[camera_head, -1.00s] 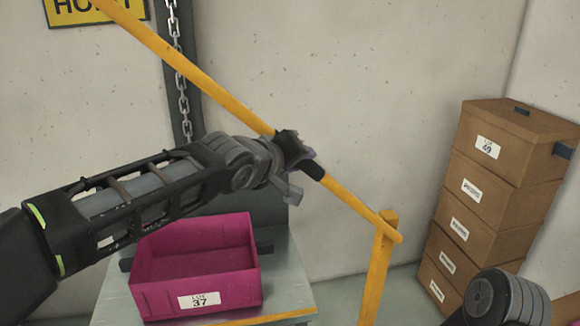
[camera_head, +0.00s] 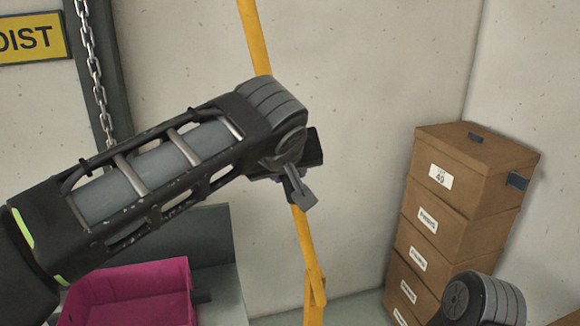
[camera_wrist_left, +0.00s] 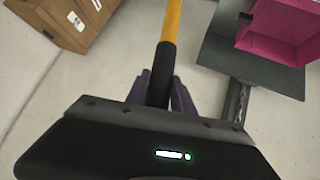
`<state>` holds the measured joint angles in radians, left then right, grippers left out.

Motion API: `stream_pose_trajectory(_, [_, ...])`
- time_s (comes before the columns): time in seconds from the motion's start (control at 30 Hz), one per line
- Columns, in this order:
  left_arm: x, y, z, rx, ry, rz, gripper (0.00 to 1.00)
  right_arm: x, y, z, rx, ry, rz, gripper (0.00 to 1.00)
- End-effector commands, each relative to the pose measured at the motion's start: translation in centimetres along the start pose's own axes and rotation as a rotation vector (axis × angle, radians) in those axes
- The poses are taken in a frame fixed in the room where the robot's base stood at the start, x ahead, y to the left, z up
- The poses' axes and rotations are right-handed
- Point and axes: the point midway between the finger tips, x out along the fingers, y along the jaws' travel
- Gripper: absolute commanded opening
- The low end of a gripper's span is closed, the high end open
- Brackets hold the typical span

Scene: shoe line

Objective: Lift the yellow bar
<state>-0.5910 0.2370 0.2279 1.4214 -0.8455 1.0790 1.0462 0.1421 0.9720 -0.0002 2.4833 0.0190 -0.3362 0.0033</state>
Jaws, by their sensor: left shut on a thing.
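The yellow bar (camera_head: 254,38) stands steeply tilted in the head view, its upper end running out of the top of the picture. Its lower end is by a yellow post (camera_head: 314,300). My left gripper (camera_head: 304,180) is at the bar, and the arm and wrist hide part of it. In the left wrist view the bar (camera_wrist_left: 172,22) has a black grip section (camera_wrist_left: 163,75) that runs between the fingers of my left gripper (camera_wrist_left: 163,88). The fingers are shut on that black section. My right gripper is not in view.
A magenta bin (camera_head: 130,294) sits on a grey table at the lower left. A stack of brown boxes (camera_head: 460,190) stands at the right. A chain (camera_head: 92,65) hangs by a dark post at the left, near a yellow sign (camera_head: 32,38). The wall lies behind the bar.

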Motion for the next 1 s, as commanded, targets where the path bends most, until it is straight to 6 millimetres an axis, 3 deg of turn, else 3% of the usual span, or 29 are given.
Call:
stream_pose_trajectory(0.37, [0.08,-0.05,0.12,0.004,-0.005,-0.006,0.0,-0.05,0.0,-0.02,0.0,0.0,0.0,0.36])
stream_pose_trajectory(0.4, [0.09,-0.06,0.13,0.004,-0.005,-0.006,0.31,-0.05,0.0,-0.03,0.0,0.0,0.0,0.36])
stream_pose_trajectory(0.6, [0.07,-0.03,0.11,0.004,-0.004,-0.005,0.47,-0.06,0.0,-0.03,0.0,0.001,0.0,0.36])
stream_pose_trajectory(1.0, [-0.41,0.03,0.11,0.005,-0.002,-0.003,0.5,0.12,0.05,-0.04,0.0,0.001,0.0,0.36])
